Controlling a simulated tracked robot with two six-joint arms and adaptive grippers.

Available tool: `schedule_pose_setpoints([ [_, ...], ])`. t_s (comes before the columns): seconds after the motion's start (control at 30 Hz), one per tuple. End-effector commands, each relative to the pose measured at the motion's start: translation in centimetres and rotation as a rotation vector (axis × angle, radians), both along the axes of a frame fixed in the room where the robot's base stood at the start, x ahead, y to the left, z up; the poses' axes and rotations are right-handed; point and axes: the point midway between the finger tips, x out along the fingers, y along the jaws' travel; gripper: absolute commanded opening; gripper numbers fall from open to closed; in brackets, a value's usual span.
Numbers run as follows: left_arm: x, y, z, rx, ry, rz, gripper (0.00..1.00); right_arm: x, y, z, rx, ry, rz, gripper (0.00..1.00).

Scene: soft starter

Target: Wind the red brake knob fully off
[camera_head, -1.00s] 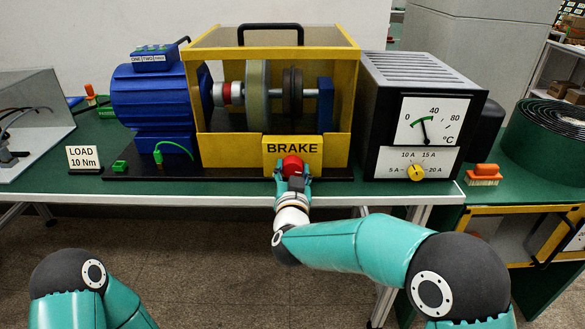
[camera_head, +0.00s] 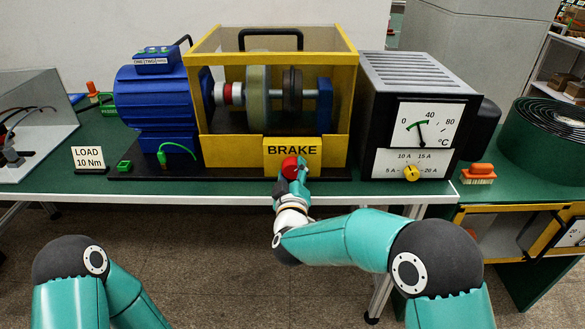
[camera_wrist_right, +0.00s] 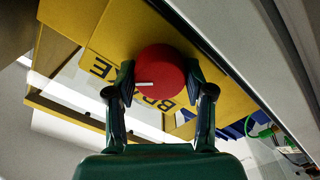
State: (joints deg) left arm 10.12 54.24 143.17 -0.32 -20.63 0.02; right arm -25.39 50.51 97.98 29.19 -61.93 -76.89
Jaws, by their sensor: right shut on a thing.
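The red brake knob (camera_head: 290,168) sits on the front of the yellow brake housing, just below the black BRAKE lettering. It is round, with a white mark on its face in the right wrist view (camera_wrist_right: 160,84). My right gripper (camera_head: 291,177) is at the knob, its fingers on either side of it. In the right wrist view the two fingers (camera_wrist_right: 159,88) are shut on the knob, and the view is strongly rolled against the BRAKE plate (camera_head: 309,152). My left arm shows at the lower left, but its gripper is out of view.
A blue motor (camera_head: 155,110) stands left of the yellow housing (camera_head: 231,150). A temperature meter box (camera_head: 412,115) stands to the right. The floor before the bench is clear.

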Motion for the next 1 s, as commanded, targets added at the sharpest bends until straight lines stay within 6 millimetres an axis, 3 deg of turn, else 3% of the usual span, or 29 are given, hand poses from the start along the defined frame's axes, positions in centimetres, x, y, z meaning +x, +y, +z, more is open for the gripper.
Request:
schedule_pose_setpoints([
  [0.6, 0.0, 0.0, 2.7, 0.0, 0.0, 0.0, 0.4, -0.1, 0.2, -0.2, -0.576, 0.007, 0.006, 0.18],
  [1.0, 0.0, 0.0, 3.5, 0.0, 0.0, 0.0, 0.4, -0.1, 0.3, -0.4, -0.809, 0.007, 0.01, 0.18],
])
